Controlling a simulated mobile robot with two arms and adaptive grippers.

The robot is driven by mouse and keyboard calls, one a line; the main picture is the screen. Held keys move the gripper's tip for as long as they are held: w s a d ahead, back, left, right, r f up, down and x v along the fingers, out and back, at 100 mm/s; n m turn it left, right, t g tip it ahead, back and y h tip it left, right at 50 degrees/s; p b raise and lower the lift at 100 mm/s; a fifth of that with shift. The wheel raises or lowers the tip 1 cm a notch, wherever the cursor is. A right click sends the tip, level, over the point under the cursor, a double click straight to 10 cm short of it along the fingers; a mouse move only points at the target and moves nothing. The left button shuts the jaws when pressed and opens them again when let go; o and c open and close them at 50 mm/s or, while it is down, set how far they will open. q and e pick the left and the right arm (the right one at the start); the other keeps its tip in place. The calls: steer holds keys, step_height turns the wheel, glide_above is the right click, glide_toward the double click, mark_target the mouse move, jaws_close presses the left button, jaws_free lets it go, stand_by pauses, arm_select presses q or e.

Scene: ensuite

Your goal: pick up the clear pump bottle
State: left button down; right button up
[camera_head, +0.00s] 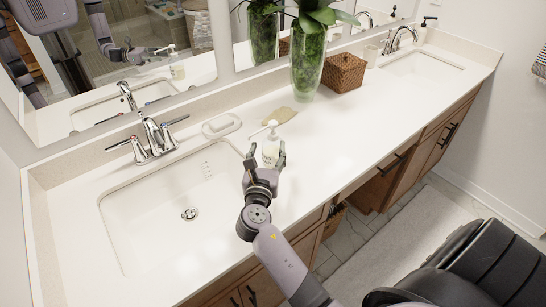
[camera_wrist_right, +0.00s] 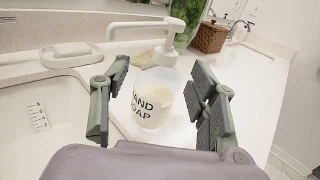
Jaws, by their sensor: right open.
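The clear pump bottle (camera_head: 270,150) stands upright on the white counter, just right of the near sink. It has a white pump top, pale contents and "HAND SOAP" lettering, which shows in the right wrist view (camera_wrist_right: 153,100). My right gripper (camera_head: 266,162) is open, low over the counter at the bottle's near side. In the right wrist view its two fingers (camera_wrist_right: 158,82) are spread to the left and right of the bottle, with gaps on both sides. My left gripper is not directly in view.
A soap dish (camera_head: 222,126) and a tan flat item (camera_head: 279,115) lie behind the bottle. A glass plant vase (camera_head: 306,65) and wicker basket (camera_head: 343,73) stand farther back. The near sink (camera_head: 140,225) and its faucet (camera_head: 155,135) are left. The counter to the right is clear.

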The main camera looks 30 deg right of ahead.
mark_target(272, 138)
steer(key=x, duration=0.3)
steer(key=b+x, duration=0.1)
steer(key=x, duration=0.3)
steer(key=shift+s+d+r, duration=0.15)
steer(key=shift+d, duration=0.2)
steer(key=shift+s+r, duration=0.1)
jaws_close()
steer(key=shift+a, duration=0.1)
stand_by(0.6)
